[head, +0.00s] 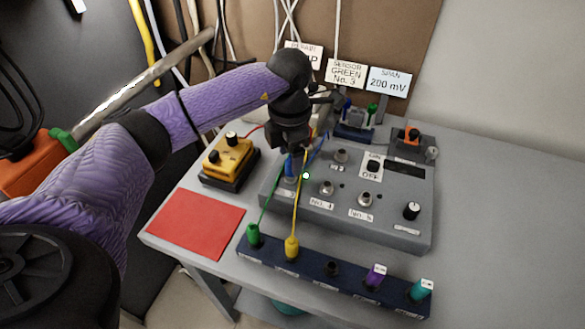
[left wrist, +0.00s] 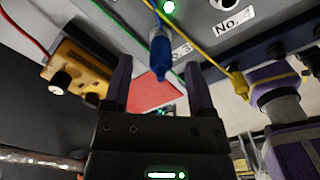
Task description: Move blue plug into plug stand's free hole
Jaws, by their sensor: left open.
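The blue plug (head: 289,167) is upright at the left end of the grey panel box (head: 330,215), under my left gripper (head: 296,150). In the left wrist view the blue plug (left wrist: 160,55) appears between and beyond the two open fingers, with a gap on each side. Its lower end at the panel is partly hidden. The plug stand (head: 312,272) is the dark blue bar along the front. It holds a green plug (head: 253,236), a yellow plug (head: 291,247), a purple plug (head: 376,276) and a teal plug (head: 420,290). Its free hole (head: 332,268) lies between yellow and purple.
Green and yellow cables rise from the stand past my left gripper. A yellow box (head: 229,157) stands left of the panel. A red sheet (head: 196,224) lies on the table at front left. A small connector rack (head: 356,122) and label cards (head: 345,73) are behind.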

